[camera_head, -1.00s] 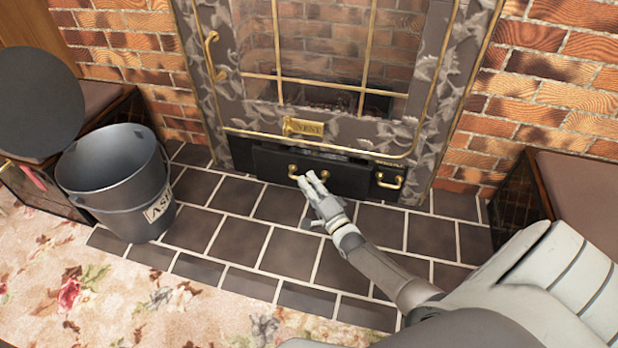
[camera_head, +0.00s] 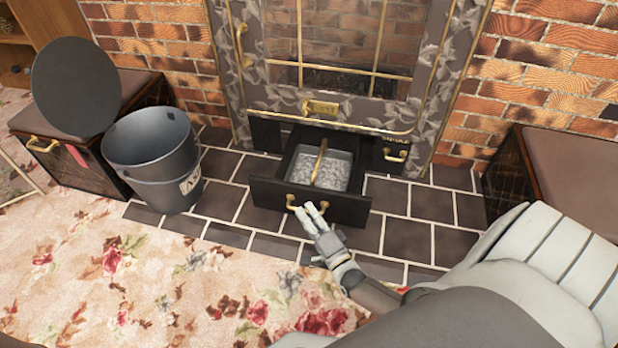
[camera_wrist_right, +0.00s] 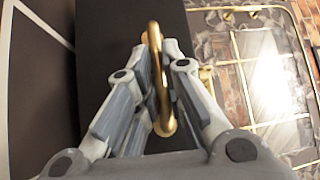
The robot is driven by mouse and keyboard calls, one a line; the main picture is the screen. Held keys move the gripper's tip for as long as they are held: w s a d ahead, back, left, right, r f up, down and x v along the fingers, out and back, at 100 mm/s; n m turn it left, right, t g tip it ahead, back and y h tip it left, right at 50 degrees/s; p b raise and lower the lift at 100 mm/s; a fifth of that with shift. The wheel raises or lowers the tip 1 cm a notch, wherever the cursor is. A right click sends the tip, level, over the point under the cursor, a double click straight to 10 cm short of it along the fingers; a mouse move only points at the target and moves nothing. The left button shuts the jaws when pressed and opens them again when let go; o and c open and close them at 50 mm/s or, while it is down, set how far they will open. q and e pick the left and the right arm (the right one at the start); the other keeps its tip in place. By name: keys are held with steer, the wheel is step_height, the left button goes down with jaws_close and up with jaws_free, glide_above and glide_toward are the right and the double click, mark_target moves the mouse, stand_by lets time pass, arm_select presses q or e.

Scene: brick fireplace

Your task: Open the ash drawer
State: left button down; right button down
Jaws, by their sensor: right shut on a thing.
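The black ash drawer (camera_head: 262,191) stands pulled out of the base of the fireplace. Inside it is a metal pan (camera_head: 341,172) of grey ash with a brass bar handle (camera_head: 319,162) across it. The drawer's brass front handle (camera_head: 292,202) also shows in the right wrist view (camera_wrist_right: 157,70), between the two fingers. My right gripper (camera_head: 313,212) is shut on this handle; it shows close up in the right wrist view (camera_wrist_right: 155,95). My left gripper is not in view.
A dark bucket (camera_head: 150,165) with an ash label stands left on the tiled hearth (camera_head: 222,200). A round black lid (camera_head: 75,88) is behind it. Padded boxes stand at left and right (camera_head: 575,170). A smaller brass handle (camera_head: 395,156) is right of the drawer.

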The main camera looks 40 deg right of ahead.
steer(key=shift+s+a, duration=0.5)
steer(key=shift+a, duration=0.05)
steer(key=c, duration=1.5)
jaws_free()
